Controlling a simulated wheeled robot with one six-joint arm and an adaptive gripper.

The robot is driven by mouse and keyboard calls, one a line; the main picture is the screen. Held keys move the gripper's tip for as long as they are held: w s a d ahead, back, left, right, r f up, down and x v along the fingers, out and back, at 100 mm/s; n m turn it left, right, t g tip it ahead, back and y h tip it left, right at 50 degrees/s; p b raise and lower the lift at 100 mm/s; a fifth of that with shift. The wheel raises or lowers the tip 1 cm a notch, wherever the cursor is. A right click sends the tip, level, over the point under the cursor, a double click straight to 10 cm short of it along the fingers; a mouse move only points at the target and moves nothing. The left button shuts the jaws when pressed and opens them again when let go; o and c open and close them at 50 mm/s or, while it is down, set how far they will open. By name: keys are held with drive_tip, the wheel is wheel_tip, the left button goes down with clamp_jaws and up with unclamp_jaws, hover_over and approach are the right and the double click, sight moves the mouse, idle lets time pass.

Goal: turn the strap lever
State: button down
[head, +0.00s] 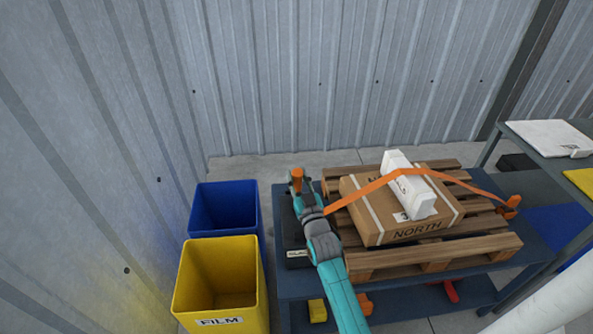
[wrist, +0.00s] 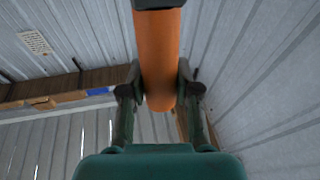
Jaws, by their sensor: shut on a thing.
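The orange strap lever (head: 297,174) stands at the left end of the table, and its orange handle (wrist: 159,50) fills the upper middle of the wrist view. My gripper (wrist: 160,88) is shut on the handle, with one finger on each side of it. An orange strap (head: 360,190) runs from beside my gripper up over the carton (head: 365,222) and a white block (head: 397,170), then down to an orange fitting (head: 512,204) on the right. My arm hides the lever's lower part in the head view.
The carton rests on a wooden pallet (head: 440,263) on the dark blue table (head: 480,283). A blue bin (head: 224,196) and a yellow bin (head: 218,295) stand to the left. A grey metal wall (head: 300,80) rises behind. Another table (head: 550,165) stands at the right.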

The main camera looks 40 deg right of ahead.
drive_tip(key=shift+s+a+f+t+h, duration=0.25)
drive_tip(key=shift+s+a+t, duration=0.15)
drive_tip(key=shift+s+t, duration=0.15)
drive_tip(key=shift+s+a+f+t+h, duration=0.15)
drive_tip(key=shift+s+a+f+t, duration=0.15)
drive_tip(key=shift+s+t, duration=0.2)
drive_tip(key=c, duration=0.8)
unclamp_jaws()
drive_tip(key=shift+r, duration=0.1)
drive_tip(key=shift+s+a, duration=0.1)
drive_tip(key=shift+s, duration=0.05)
drive_tip(key=v, duration=1.2)
